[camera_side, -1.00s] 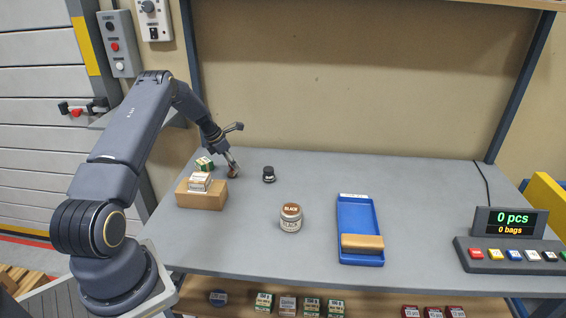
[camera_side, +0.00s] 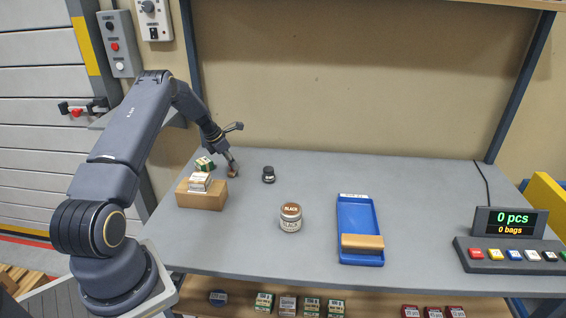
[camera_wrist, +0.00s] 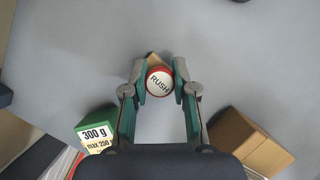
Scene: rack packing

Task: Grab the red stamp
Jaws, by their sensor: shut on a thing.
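The red stamp (camera_wrist: 159,82) has a round white top marked RUSH with a red rim, and it sits between my fingertips in the wrist view. My gripper (camera_wrist: 159,84) is shut on it, one finger on each side. A bit of a tan part shows behind the stamp. In the side view my gripper (camera_side: 232,170) is low over the table at the far left, and the stamp there is small and mostly hidden by the fingers. Whether it touches the table is hard to tell.
A green-and-white box (camera_side: 205,163) and a cardboard block (camera_side: 203,199) with a small box on top (camera_side: 200,182) stand close to my gripper. A black stamp (camera_side: 269,174) is to the right.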

